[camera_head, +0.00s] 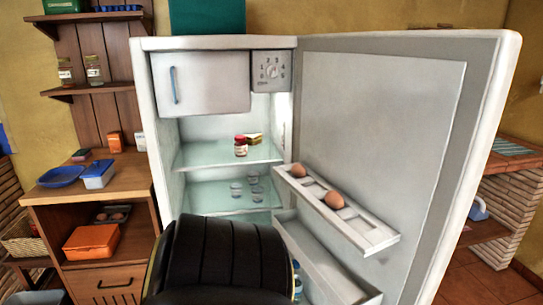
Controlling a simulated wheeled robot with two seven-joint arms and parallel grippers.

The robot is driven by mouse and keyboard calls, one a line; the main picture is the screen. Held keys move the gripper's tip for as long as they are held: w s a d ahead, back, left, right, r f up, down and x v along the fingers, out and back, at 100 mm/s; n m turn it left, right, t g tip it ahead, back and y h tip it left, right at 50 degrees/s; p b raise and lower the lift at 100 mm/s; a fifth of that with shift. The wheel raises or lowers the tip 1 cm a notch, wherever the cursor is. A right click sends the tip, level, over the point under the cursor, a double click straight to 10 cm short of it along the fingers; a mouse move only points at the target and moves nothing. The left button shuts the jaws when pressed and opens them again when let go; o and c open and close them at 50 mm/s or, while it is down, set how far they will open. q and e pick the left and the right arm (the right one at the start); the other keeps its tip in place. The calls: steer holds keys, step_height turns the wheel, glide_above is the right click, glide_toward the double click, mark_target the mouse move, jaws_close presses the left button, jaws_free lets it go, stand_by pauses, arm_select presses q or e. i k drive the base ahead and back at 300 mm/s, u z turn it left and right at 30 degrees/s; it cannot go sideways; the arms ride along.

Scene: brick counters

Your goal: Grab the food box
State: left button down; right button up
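I cannot tell which box is the food box. A white box with a blue lid (97,175) stands on the wooden counter at the left. An orange box (91,242) sits on the shelf below it. Neither of my grippers is in view. A large black ribbed shape hides the lower part of the fridge interior.
The white fridge stands open, its door (385,130) swung to the right. Eggs (334,200) sit in the door rack (375,233). Glass cups (254,185) stand on the lower shelf. A basket (22,240) stands far left.

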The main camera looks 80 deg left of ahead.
mark_target(96, 183)
steer(key=u, duration=4)
steer(key=i, duration=2)
steer(key=u, duration=0.7)
